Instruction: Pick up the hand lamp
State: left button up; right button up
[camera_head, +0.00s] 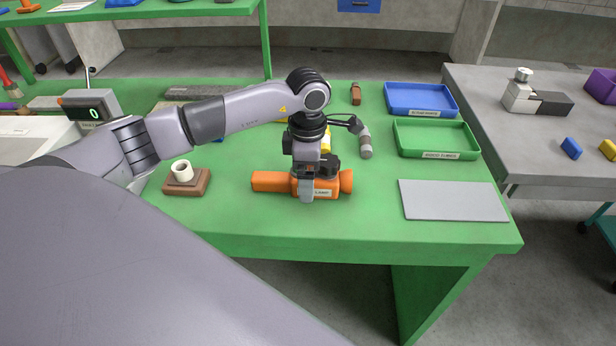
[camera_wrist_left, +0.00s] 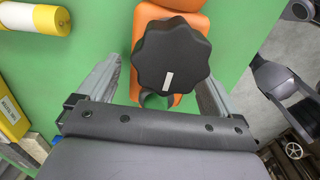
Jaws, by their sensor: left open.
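The orange hand lamp (camera_head: 271,181) lies on its side on the green table, long axis left to right, flaring at its right end. My left gripper (camera_head: 306,194) is directly over its middle, pointing down, and hides part of it. In the left wrist view, the orange body (camera_wrist_left: 172,45) and a black lobed knob (camera_wrist_left: 172,56) show between the fingers of the left gripper (camera_wrist_left: 157,75). The fingers are apart, one on each side; I cannot tell whether they touch it. My right gripper is not in view.
A brown block with a white ring (camera_head: 186,181) stands left. A grey plate (camera_head: 452,200), green tray (camera_head: 462,155) and blue tray (camera_head: 443,111) lie right. A yellow cylinder (camera_wrist_left: 48,20) and grey-brown tool (camera_head: 365,143) lie behind. The table's front edge is near.

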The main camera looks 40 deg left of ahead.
pick_arm(q)
jog(key=shift+f, duration=0.5)
jog(key=shift+c, duration=0.3)
jog(key=shift+w+r, duration=0.1)
jog(key=c, duration=1.3)
